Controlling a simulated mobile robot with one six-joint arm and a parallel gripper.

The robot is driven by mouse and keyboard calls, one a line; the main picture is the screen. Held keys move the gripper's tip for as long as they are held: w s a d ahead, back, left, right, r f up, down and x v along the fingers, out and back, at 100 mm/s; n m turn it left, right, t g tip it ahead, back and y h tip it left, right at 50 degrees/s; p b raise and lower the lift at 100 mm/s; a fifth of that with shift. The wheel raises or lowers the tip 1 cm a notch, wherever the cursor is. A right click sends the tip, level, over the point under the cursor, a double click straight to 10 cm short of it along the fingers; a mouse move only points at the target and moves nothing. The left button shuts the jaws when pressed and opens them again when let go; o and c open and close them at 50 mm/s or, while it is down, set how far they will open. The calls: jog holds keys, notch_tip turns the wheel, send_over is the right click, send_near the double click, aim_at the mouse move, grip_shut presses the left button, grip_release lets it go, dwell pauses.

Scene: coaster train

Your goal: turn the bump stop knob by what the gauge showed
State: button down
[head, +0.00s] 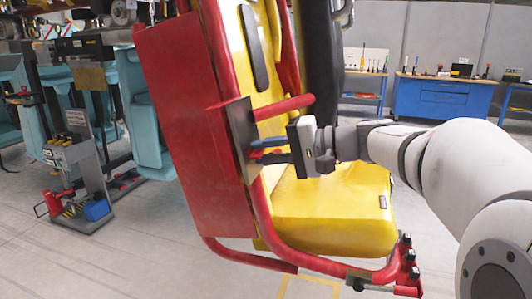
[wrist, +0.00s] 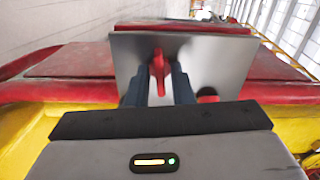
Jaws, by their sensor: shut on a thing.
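The bump stop knob is a small red piece (wrist: 158,70) on a grey metal plate (wrist: 215,58) in the wrist view. My gripper (wrist: 158,88) is at the plate, with its dark fingers on both sides of the red knob and shut on it. In the head view my gripper (head: 262,150) reaches the same plate (head: 240,130) on the side of the red and yellow seat (head: 330,215); the fingers hide the knob there. A second small red part (wrist: 207,95) sits on the plate to the right of the fingers. No gauge can be made out.
A red panel (head: 190,120) and red tube frame (head: 290,252) surround the seat close to my gripper. A grey stand with a blue box (head: 97,209) is on the floor at left. A blue cabinet (head: 440,98) stands at the back right. Floor at lower left is clear.

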jog(key=c, duration=1.5)
grip_release()
jog(key=shift+c, duration=0.2)
jog(key=shift+d, duration=0.1)
jog(key=v, duration=0.7)
jog(key=shift+s+d, duration=0.25)
jog(key=shift+d, duration=0.05)
jog(key=s+a+f+g+h+p, duration=0.2)
jog(key=s+f+g+h+p, duration=0.1)
jog(key=s+f+h+p, duration=0.4)
jog(key=s+d+f+n+h+p, duration=0.2)
jog(key=s+d+f+h+p, duration=0.4)
jog(key=s, duration=0.4)
jog(key=shift+d+f+n+h, duration=0.15)
jog(key=shift+d+n+h, duration=0.25)
jog(key=shift+d+h, duration=0.35)
